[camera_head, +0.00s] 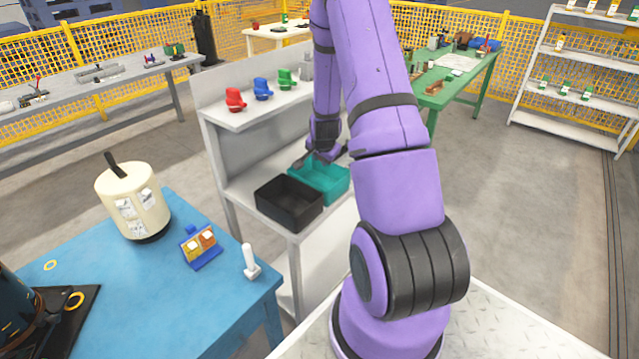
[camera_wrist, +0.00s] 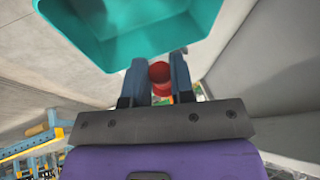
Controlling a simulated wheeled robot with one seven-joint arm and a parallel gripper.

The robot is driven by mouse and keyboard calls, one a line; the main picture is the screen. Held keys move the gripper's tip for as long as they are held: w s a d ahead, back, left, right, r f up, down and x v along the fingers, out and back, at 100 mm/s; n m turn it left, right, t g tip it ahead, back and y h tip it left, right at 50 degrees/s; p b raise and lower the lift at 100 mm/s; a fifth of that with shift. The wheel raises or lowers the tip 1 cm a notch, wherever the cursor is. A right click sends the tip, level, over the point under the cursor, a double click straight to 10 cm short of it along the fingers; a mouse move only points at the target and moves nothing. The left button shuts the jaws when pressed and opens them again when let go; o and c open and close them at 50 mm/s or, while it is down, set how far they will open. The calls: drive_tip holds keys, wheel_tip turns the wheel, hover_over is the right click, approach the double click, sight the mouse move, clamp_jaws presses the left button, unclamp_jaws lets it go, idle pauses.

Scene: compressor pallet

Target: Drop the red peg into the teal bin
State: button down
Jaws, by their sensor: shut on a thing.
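The teal bin (camera_head: 335,188) stands on the middle shelf of the grey unit, behind the black bin. My gripper (camera_head: 304,162) is at the teal bin's back rim in the head view. In the wrist view, the red peg (camera_wrist: 160,73) sits between the two fingers of my gripper (camera_wrist: 159,62), which is shut on it. The teal bin (camera_wrist: 135,35) fills the top of that view, just beyond the fingertips. The peg is hidden in the head view. I cannot tell whether it touches the bin.
The black bin (camera_head: 289,203) stands directly beside the teal bin. The unit's top shelf (camera_head: 250,112) holds red, blue and green items above. A blue table (camera_head: 140,290) with a cream canister (camera_head: 133,200) is at the front left. A green table (camera_head: 460,82) is behind.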

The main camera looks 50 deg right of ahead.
drive_tip(key=c, duration=0.9)
unclamp_jaws()
drive_tip(key=v, duration=1)
drive_tip(key=shift+s+a+r, duration=0.1)
drive_tip(key=shift+s+r, duration=0.1)
drive_tip(key=shift+r, duration=0.15)
